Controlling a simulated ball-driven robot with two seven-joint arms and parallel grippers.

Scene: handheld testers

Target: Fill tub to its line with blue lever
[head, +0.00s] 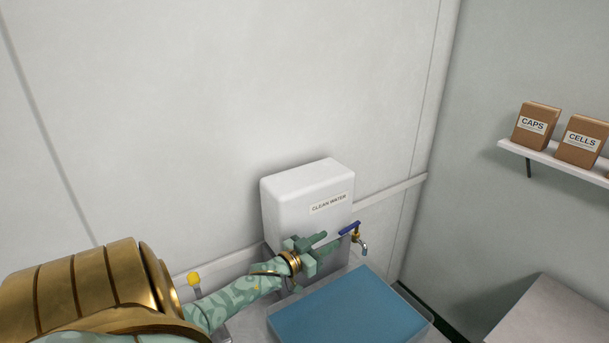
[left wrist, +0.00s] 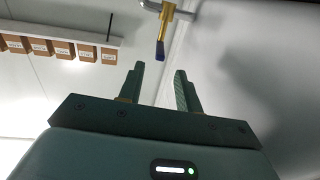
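The blue lever (head: 350,228) sits on a brass tap with a silver spout (head: 364,249), in front of a white tank labelled CLEAN WATER (head: 285,205). My left gripper (head: 330,246) is open and empty, just left of the lever and apart from it. In the left wrist view, the blue lever tip (left wrist: 160,50) shows beyond the gap between the open fingers (left wrist: 158,78). My right gripper is out of view.
A yellow knob (head: 193,279) on a grey post stands left of the tank, close to my left arm. A wall shelf (head: 545,158) at the right holds brown boxes, including CAPS (head: 535,127) and CELLS (head: 582,141). A pale surface (head: 560,310) lies at the lower right.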

